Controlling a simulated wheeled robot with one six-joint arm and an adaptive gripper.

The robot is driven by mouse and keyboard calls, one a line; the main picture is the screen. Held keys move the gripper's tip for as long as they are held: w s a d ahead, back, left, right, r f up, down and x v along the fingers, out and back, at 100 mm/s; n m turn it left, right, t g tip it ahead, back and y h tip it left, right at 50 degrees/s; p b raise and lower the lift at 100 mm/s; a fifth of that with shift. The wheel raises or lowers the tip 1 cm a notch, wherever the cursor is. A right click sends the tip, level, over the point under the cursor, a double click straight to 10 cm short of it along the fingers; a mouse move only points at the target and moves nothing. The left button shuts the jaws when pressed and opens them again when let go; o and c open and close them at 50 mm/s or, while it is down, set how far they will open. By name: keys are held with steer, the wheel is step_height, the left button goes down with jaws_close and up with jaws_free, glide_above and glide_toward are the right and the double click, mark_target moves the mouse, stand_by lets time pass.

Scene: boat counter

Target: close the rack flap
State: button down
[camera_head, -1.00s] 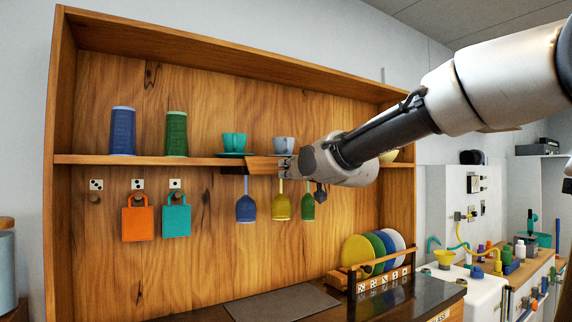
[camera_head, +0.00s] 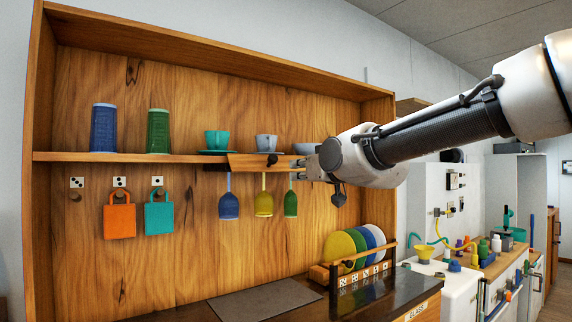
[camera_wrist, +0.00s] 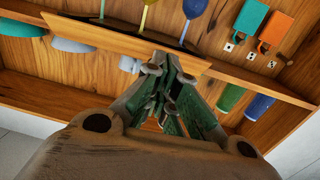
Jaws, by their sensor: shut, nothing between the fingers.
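In the wrist view the flap (camera_wrist: 105,34) runs diagonally just beyond my gripper (camera_wrist: 168,72). I cannot tell whether the fingers touch it, nor the flap's exact angle.
The shelf (camera_head: 130,157) holds a blue cup (camera_head: 104,128), a green cup (camera_head: 158,131) and teacups on saucers. Orange (camera_head: 120,217) and teal (camera_head: 158,214) mugs hang at left. A plate rack (camera_head: 352,276) stands on the dark counter (camera_head: 385,298) below.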

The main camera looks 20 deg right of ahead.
mark_target(282, 168)
steer(key=w+d+r+m+g+h, duration=0.1)
steer(key=w+d+r+m+g, duration=0.1)
steer(key=w+d+r+m, duration=0.3)
steer(key=w+d+r+m+g+h, duration=0.1)
steer(key=w+r+m+g, duration=0.15)
steer(key=r+m, duration=0.5)
steer(key=s+a+f+m+g, duration=0.2)
steer(key=s+m+g, duration=0.1)
steer(key=s+m, duration=0.15)
steer(key=shift+t+y, duration=0.25)
steer(key=shift+y, duration=0.05)
steer(key=x, duration=1.4)
steer(key=shift+w+d+r, duration=0.2)
steer(key=shift+w, duration=0.1)
steer(key=shift+f, duration=0.1)
steer(key=shift+f+t, duration=0.2)
steer(key=shift+t, duration=0.4)
